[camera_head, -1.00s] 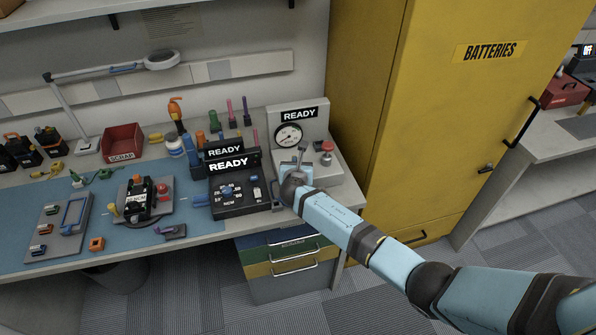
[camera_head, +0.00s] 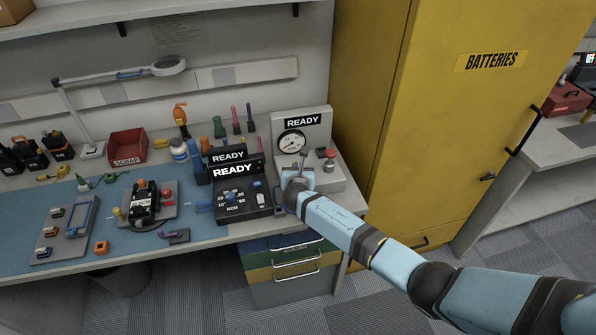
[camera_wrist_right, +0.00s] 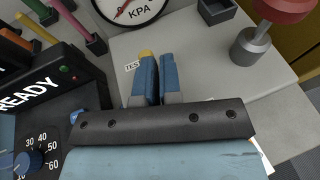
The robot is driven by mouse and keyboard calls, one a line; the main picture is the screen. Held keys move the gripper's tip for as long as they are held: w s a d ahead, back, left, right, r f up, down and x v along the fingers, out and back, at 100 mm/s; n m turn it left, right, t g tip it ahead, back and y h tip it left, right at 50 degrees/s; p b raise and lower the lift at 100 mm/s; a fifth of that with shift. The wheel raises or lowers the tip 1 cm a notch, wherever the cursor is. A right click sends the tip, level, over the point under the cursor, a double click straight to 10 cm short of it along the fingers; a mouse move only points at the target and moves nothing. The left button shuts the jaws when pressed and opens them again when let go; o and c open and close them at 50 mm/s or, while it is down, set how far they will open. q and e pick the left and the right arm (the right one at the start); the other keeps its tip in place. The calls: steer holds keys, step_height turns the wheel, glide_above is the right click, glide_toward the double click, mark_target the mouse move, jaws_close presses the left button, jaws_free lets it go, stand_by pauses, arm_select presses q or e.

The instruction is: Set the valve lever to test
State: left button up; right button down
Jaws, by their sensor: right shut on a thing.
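The valve test station (camera_head: 318,178) is a light grey stand at the back right of the bench, with a round kPa gauge (camera_head: 292,142) and a READY sign. My right gripper (camera_head: 299,166) reaches over its base below the gauge. In the right wrist view the blue fingers (camera_wrist_right: 159,80) are close together, shut on the valve lever, which they mostly hide. A small yellow tip (camera_wrist_right: 146,53) shows just beyond them, beside a partly covered label (camera_wrist_right: 132,66) that seems to read TEST. The lever's exact angle is hidden. My left gripper is not in view.
A red knob (camera_head: 330,153) on a metal post stands right of my gripper. A black READY box with dials (camera_head: 243,200) stands close on the left. The yellow battery cabinet (camera_head: 430,110) rises on the right. Bench edge and drawers lie below my arm.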

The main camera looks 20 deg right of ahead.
steer(key=shift+s+d+r, duration=0.2)
steer(key=shift+d+r, duration=0.15)
steer(key=shift+r, duration=0.1)
steer(key=v, duration=1.3)
steer(key=shift+s+a+f, duration=0.2)
steer(key=shift+a+f, duration=0.1)
steer(key=shift+a, duration=0.15)
